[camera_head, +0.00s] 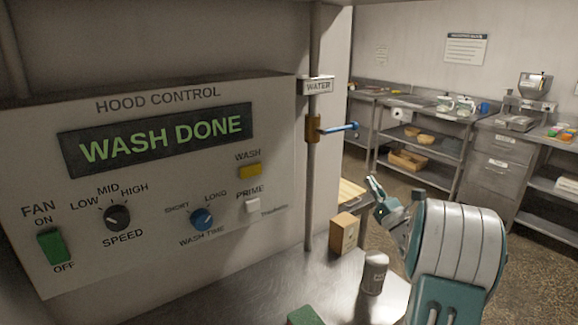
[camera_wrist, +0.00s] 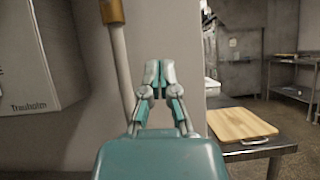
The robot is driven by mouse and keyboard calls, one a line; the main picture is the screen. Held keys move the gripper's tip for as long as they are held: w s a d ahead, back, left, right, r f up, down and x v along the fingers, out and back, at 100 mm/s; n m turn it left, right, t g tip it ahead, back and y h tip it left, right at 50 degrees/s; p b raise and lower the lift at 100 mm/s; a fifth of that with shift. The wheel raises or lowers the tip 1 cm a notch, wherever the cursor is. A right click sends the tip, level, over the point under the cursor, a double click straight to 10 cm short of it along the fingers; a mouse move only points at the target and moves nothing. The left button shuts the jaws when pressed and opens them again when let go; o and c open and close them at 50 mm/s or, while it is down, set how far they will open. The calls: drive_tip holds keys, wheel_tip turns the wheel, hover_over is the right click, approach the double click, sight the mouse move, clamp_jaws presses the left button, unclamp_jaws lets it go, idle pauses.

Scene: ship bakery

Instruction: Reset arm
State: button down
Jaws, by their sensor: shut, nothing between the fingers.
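My teal and white arm fills the lower right of the head view. The hood control panel (camera_head: 172,185) reads "WASH DONE". Its green fan switch (camera_head: 53,246), yellow wash button (camera_head: 250,170) and white prime button (camera_head: 252,205) are visible. The gripper touches nothing that I can see.
A vertical pipe carries a blue-handled water valve (camera_head: 340,128). A cardboard-coloured box (camera_head: 344,233) and a grey canister (camera_head: 374,272) stand on the counter near my arm. A wooden board (camera_wrist: 241,124) lies on a table to the right. Steel shelves (camera_head: 425,148) line the back.

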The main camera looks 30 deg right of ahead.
drive_tip(key=w+a+r+m+g+h, duration=0.15)
drive_tip(key=a+m+g+h, duration=0.25)
drive_tip(key=a+m, duration=0.5)
drive_tip(key=w+a+r+m+g+h, duration=0.1)
drive_tip(key=a+r+m+g+h, duration=0.25)
drive_tip(key=a+m, duration=0.55)
drive_tip(key=s+a+f+m+g+y, duration=0.1)
drive_tip(key=s+a+f+m+g, duration=0.3)
drive_tip(key=s+a+m, duration=0.2)
drive_tip(key=s+a+f+m+g+y, duration=0.2)
drive_tip(key=s+a+m, duration=0.4)
drive_tip(key=s, duration=0.5)
drive_tip(key=s+a+f+m+g+y, duration=0.2)
drive_tip(key=s+a+f+m+g, duration=0.3)
drive_tip(key=s, duration=0.4)
drive_tip(key=shift+s+a+f+m+g, duration=0.25)
drive_tip(key=shift+a+f+m+g, duration=0.15)
drive_tip(key=shift+a+f, duration=0.35)
